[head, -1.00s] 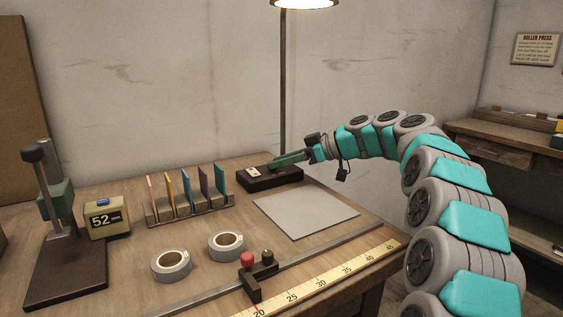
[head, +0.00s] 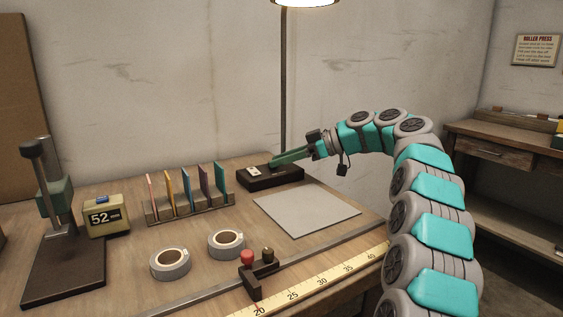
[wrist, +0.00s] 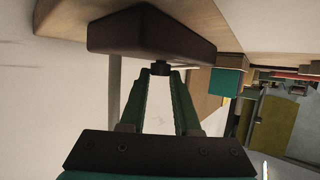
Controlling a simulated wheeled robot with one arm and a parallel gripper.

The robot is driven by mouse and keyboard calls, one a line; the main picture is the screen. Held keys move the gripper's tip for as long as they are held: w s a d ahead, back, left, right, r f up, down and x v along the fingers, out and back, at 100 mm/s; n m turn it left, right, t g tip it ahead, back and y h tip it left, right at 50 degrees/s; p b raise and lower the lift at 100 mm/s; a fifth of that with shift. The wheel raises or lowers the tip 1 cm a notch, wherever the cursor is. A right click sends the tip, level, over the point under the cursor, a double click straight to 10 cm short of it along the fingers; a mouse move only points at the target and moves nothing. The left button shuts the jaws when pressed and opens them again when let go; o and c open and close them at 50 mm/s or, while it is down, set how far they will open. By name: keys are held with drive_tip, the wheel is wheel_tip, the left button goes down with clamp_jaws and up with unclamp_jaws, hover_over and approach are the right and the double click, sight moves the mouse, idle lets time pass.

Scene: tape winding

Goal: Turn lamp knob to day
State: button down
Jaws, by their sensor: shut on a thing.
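The lamp has a dark base (head: 262,181) at the back of the table, a thin pole (head: 284,90) and a lit shade (head: 305,2) at the top. A small white label (head: 254,171) sits on the left of the base top. The knob is hidden in the head view; in the wrist view a small dark knob (wrist: 160,68) stands out from the base (wrist: 150,35). My gripper (head: 274,162) reaches in from the right. In the wrist view its green fingers (wrist: 160,76) are shut on the knob. The knob's setting cannot be read.
A grey sheet (head: 306,209) lies in front of the lamp base. A rack of coloured cards (head: 188,206) stands to its left. Two tape rolls (head: 171,264), a ruler (head: 325,277), a yellow 52 mm display (head: 107,217) and a dark press stand (head: 65,275) are farther forward or left.

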drive_tip(key=shift+d, duration=0.1)
drive_tip(key=c, duration=0.6)
unclamp_jaws()
drive_tip(key=shift+f, duration=0.1)
drive_tip(key=shift+d, duration=0.1)
drive_tip(key=shift+v, duration=3.85)
drive_tip(key=shift+c, duration=0.2)
